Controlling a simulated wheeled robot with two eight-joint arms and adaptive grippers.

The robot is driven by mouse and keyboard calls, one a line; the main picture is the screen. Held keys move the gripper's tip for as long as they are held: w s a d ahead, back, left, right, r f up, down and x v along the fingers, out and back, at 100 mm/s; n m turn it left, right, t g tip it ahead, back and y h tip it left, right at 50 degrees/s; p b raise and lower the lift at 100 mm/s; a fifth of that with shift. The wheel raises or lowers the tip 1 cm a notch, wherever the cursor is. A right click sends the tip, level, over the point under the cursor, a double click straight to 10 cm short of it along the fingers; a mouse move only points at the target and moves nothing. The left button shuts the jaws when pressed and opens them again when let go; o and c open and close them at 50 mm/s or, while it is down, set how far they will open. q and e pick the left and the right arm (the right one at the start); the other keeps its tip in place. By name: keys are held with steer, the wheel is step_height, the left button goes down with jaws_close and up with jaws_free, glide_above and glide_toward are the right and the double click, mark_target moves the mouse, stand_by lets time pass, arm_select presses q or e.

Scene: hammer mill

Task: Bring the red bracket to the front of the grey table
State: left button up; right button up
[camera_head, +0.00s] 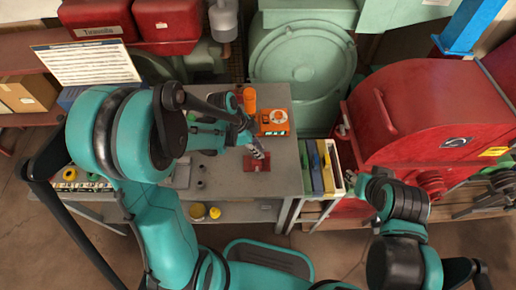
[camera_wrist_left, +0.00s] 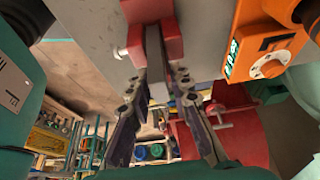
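The red bracket (camera_head: 257,163) lies on the grey table (camera_head: 238,185), right of the middle of its top and towards the front edge, in the head view. In the left wrist view the bracket (camera_wrist_left: 172,40) is at the top, with two red arms and a gap between them. My left gripper (camera_head: 257,151) is just above and behind it in the head view. In the left wrist view its two dark fingers (camera_wrist_left: 158,72) are apart, with the tips close to the bracket's ends and nothing clearly held. Contact cannot be told.
An orange device (camera_head: 273,121) with a dial stands behind the bracket, next to an orange cylinder (camera_head: 249,100). Colored binders (camera_head: 318,167) stand right of the table. A large red machine (camera_head: 415,120) is further right.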

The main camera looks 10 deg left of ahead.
arm_select(q)
steer(key=shift+o, duration=0.3)
steer(key=shift+r, duration=0.1)
steer(key=shift+r, duration=0.25)
steer(key=p+v, duration=0.5)
steer(key=v, duration=0.6)
steer(key=s+a+r+n+t+y, duration=0.1)
steer(key=s+r+n+t+y, duration=0.3)
steer(key=n, duration=1)
steer(key=s+r+t, duration=0.2)
steer(key=s+r, duration=0.2)
steer(key=s, duration=0.1)
steer(key=shift+a+n, duration=0.2)
steer(key=shift+n, duration=0.2)
